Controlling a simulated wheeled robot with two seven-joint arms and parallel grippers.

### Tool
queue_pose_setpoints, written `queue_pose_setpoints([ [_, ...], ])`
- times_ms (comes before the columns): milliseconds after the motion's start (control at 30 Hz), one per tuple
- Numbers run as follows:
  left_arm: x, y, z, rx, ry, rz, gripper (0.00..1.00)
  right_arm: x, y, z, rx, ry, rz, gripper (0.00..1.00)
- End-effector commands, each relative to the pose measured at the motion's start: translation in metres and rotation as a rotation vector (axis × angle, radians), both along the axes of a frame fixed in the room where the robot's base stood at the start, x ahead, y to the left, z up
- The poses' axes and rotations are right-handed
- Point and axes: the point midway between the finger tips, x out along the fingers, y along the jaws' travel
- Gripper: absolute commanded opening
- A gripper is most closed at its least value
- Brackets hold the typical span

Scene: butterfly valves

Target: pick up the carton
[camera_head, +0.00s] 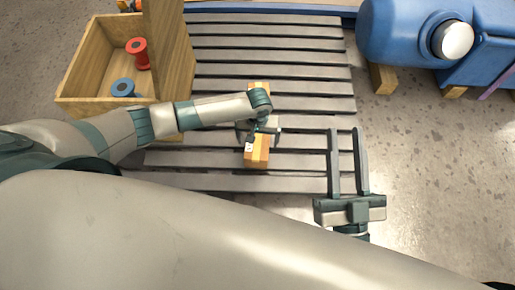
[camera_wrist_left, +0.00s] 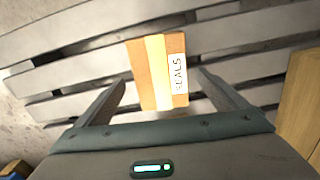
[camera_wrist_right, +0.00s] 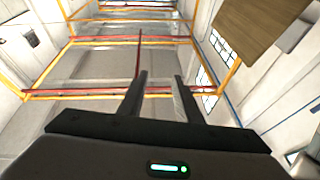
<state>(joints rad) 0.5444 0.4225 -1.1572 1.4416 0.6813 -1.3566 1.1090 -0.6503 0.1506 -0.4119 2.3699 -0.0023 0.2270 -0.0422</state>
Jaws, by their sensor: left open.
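The carton (camera_head: 257,158) is a small orange-brown box with a yellow tape band and a white label, resting on the slatted grey pallet (camera_head: 230,181). In the left wrist view the carton (camera_wrist_left: 152,75) shows a "SEALS" label and lies between and just beyond the fingertips. My left gripper (camera_head: 259,134) is open over it, one finger on each side, with gaps visible. My left arm hides the carton's middle in the head view. My right gripper (camera_head: 345,131) is open and empty, right of the carton; its fingers (camera_wrist_right: 160,77) hold nothing in the right wrist view.
A wooden crate (camera_head: 84,64) at the upper left holds a red spool (camera_head: 138,54) and a blue spool (camera_head: 123,88). A large blue machine (camera_head: 395,35) stands at the upper right. Pallet slats around the carton are mostly clear.

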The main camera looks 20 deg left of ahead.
Motion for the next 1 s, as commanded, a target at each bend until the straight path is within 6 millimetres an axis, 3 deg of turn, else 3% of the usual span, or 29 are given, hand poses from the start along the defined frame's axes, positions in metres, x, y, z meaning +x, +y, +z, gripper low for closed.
queue_pose_setpoints([
  [233,-0.001,0.001,-0.02,0.001,0.0,0.0,0.92,-0.019,-0.001,0.024,0.062,-0.156,-0.003,0.31],
  [433,-0.001,0.001,-0.038,0.002,0.0,0.0,0.92,-0.016,-0.011,0.043,0.088,-0.261,-0.022,0.31],
  [967,-0.001,0.001,-0.039,0.0,0.0,0.0,0.92,-0.015,-0.012,0.047,0.092,-0.275,-0.025,0.31],
  [1000,-0.001,0.001,-0.039,0.0,0.0,0.0,0.87,-0.015,-0.012,0.047,0.092,-0.275,-0.025,0.31],
])
